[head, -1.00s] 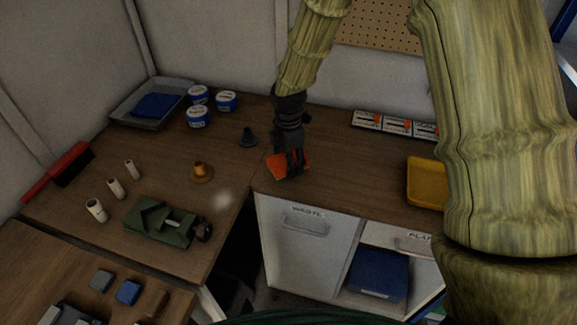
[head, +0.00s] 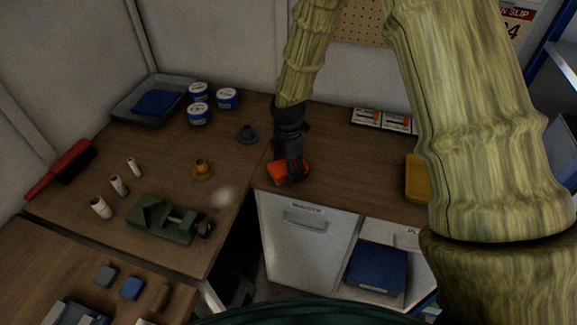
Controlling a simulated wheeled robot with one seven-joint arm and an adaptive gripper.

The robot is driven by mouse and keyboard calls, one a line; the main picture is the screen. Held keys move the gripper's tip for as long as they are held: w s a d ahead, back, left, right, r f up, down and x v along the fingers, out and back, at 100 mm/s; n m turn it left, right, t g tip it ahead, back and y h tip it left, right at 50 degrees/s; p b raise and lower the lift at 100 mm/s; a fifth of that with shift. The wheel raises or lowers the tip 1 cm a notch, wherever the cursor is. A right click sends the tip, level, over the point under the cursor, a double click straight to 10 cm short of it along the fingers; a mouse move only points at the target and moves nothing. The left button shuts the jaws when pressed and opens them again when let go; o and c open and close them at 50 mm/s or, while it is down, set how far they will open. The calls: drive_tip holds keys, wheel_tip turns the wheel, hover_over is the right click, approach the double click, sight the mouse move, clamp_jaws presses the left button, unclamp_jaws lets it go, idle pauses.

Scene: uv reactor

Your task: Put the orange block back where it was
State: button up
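The orange block (head: 277,176) is on or just above the wooden worktop, near its front edge and above the cabinet with the drawer handle. My gripper (head: 294,179) points down at the block, and its dark fingers overlap the block's right part. The fingers hide some of the block, and I cannot tell whether they are closed on it or only around it. A blue block (head: 131,288) and a grey block (head: 106,275) lie on the nearer bench at the lower left.
A green vise (head: 165,219), a brass-coloured fitting (head: 202,170) and a dark fitting (head: 247,134) stand left of the gripper. Blue-and-white tubs (head: 199,115) are behind. A yellow bin (head: 417,180) is to the right. The worktop between gripper and bin is clear.

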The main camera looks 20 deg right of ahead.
idle(0.3)
drive_tip(key=shift+r+b, duration=1.75)
drive_tip(key=shift+r, duration=4.4)
